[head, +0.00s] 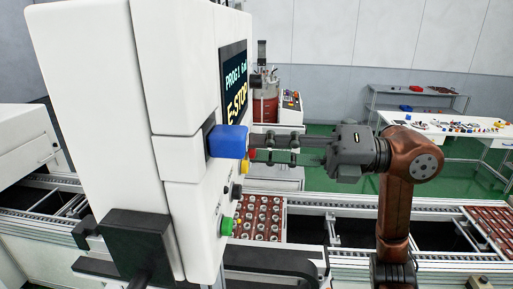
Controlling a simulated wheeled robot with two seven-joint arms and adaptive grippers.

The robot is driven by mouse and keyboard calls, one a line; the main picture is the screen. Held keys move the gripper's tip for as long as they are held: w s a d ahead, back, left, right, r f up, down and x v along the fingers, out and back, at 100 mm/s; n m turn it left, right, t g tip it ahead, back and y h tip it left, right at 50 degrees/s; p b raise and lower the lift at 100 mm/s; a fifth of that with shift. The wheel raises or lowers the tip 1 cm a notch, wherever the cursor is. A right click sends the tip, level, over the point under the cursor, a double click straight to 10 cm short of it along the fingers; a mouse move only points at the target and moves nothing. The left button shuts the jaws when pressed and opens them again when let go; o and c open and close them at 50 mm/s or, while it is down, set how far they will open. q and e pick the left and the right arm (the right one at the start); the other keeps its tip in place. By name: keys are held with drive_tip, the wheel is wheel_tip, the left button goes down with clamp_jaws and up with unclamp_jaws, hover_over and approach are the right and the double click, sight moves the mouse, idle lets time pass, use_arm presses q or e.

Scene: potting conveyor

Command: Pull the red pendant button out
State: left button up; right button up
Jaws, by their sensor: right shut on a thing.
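The white pendant (120,105) stands large at the left, its screen (235,92) facing right and reading "E-STOP". A blue block (228,142) juts from its right side on a dark plate. A small bit of the red button (251,153) shows at the right end of the blue block, mostly hidden by the fingers. My right gripper (256,147) reaches in from the right, level with the button. Its dark fingers are shut on the red button. How deep the grip goes is hidden. My left gripper is out of view.
Below on the pendant are a black knob (236,191) and a green button (226,226). Behind run conveyor rails and a red tray (262,222) of round parts. A white table (450,133) with small items stands at the back right.

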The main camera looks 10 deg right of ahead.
drive_tip(key=shift+s+d, duration=0.1)
drive_tip(key=shift+d, duration=0.55)
drive_tip(key=o, duration=1)
drive_tip(key=shift+a, duration=0.25)
drive_tip(key=shift+d, duration=0.1)
drive_tip(key=shift+d, duration=0.15)
drive_tip(key=v, duration=0.5)
drive_tip(key=shift+s+d, duration=0.15)
drive_tip(key=shift+d, duration=0.15)
